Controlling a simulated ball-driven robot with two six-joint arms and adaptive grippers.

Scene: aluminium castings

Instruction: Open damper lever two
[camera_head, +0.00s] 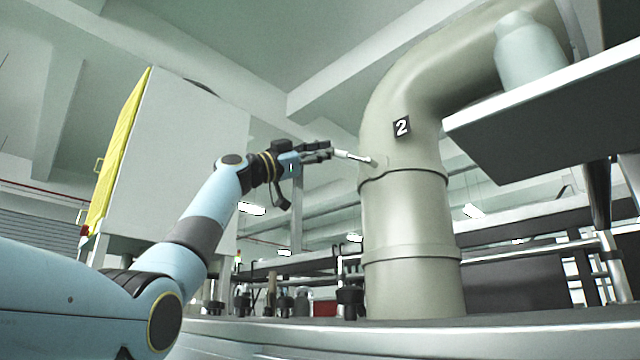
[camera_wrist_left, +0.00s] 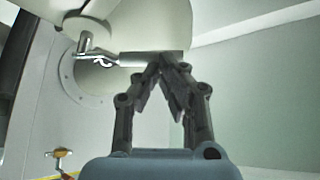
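Damper lever two (camera_head: 352,156) is a pale rod on the left side of a thick beige duct (camera_head: 412,230), beside a black "2" plate (camera_head: 402,127). It points left from its pivot, close to level. My left gripper (camera_head: 331,153) is at the lever's outer end. In the left wrist view, the lever's grey grip (camera_wrist_left: 138,59) lies crosswise at the fingertips. The fingers (camera_wrist_left: 162,62) come together at its lower edge, rather than around it; I cannot tell whether they touch. My right gripper is not in view.
A white cabinet with a yellow side (camera_head: 120,150) stands behind my left arm. A shelf (camera_head: 550,110) with a pale bottle (camera_head: 528,52) juts out right of the duct. Several small items stand on the bench (camera_head: 520,322) below. The air under the gripper is fairly clear.

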